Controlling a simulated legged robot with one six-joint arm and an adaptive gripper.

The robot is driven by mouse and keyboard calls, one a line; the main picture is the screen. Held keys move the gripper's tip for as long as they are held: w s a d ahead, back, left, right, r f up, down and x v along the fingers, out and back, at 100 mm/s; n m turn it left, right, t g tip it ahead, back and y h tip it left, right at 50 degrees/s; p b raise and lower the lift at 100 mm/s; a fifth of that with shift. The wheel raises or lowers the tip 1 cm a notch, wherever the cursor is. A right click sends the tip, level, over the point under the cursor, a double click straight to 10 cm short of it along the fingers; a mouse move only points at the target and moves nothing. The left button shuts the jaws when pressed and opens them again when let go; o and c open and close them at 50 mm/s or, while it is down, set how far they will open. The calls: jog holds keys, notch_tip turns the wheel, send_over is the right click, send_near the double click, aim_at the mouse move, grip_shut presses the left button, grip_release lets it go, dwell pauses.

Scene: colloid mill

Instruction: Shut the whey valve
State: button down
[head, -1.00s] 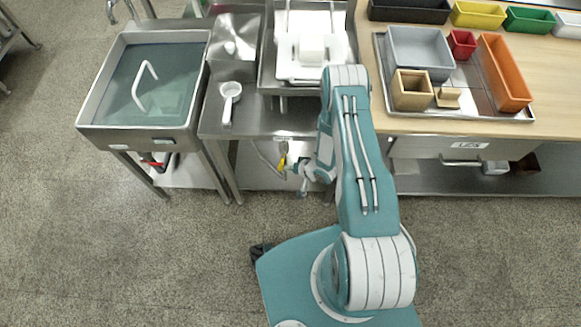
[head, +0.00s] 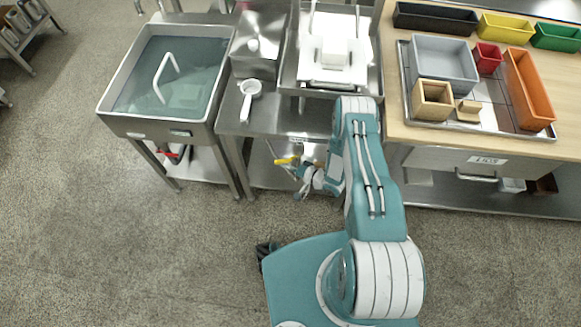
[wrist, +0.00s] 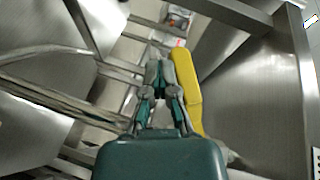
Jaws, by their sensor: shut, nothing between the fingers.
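The valve's yellow lever (head: 286,160) is below the edge of the steel bench, beside my gripper (head: 302,168). In the head view it lies roughly crosswise, pointing left. In the wrist view the lever (wrist: 187,92) runs along the right side of my gripper (wrist: 160,66). The fingers are shut and empty; the lever is outside them, very close or touching, I cannot tell which. The valve body and its pipe are mostly hidden by my gripper and the bench.
A red-handled fitting (head: 176,153) sits under the vat (head: 172,75) at left. Bench legs and the lower shelf (head: 268,178) surround my gripper closely. A ladle (head: 249,92) and a white press block (head: 335,58) are above. The floor in front is clear.

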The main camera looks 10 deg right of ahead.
aim_at(282, 161)
jog(key=shift+w+a+r, duration=0.25)
jog(key=shift+a+r, duration=0.5)
jog(key=shift+r, duration=0.2)
jog(key=shift+a+r, duration=0.1)
jog(key=shift+r, duration=0.05)
dwell(0.3)
